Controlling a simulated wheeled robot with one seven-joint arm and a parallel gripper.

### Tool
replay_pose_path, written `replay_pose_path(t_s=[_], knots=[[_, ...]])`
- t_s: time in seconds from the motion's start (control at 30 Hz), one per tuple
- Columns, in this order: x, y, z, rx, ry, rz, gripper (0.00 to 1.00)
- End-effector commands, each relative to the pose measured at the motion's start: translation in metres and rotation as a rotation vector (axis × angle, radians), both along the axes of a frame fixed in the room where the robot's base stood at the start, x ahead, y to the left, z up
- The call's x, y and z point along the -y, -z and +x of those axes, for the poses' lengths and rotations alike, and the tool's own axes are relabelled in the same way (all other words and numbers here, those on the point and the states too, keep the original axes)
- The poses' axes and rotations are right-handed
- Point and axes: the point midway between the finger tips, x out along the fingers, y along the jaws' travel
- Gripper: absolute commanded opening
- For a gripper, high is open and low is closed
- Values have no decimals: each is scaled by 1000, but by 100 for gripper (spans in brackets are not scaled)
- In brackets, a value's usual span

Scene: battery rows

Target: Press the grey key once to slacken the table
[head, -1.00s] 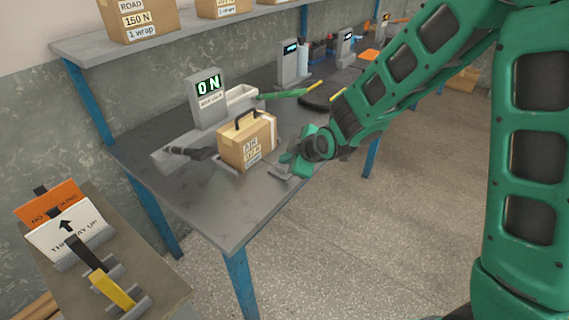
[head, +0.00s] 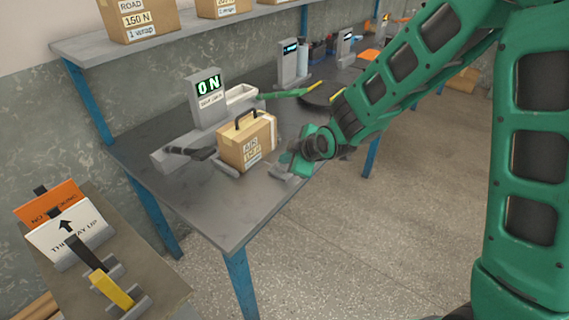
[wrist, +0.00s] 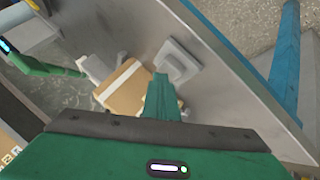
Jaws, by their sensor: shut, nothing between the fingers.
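The grey key (head: 279,171) is a low grey block on the front edge of the bench, right of the strapped box. In the wrist view the key (wrist: 178,62) lies just beyond my fingertips. My gripper (head: 294,164) is shut and empty, close beside and over the key; the wrist view also shows its fingers (wrist: 162,82). I cannot tell whether they touch the key. The tan box (head: 240,150) with a dark handle and pale strap sits on the table and shows in the wrist view (wrist: 124,88). The display (head: 208,88) behind it reads 0 N.
The grey bench (head: 225,215) has free room at its front left corner. A dark jaw-like part (head: 190,152) lies left of the box. A side stand holds signs (head: 66,232) and a yellow lever (head: 112,289). Boxes (head: 140,18) stand on the shelf above.

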Motion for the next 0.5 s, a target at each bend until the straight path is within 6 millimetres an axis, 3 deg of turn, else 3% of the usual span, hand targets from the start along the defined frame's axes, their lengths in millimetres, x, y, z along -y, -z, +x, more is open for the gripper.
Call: replay_pose_path(t_s=[0.5], knots=[[0,-19,0,0,0,0,0]])
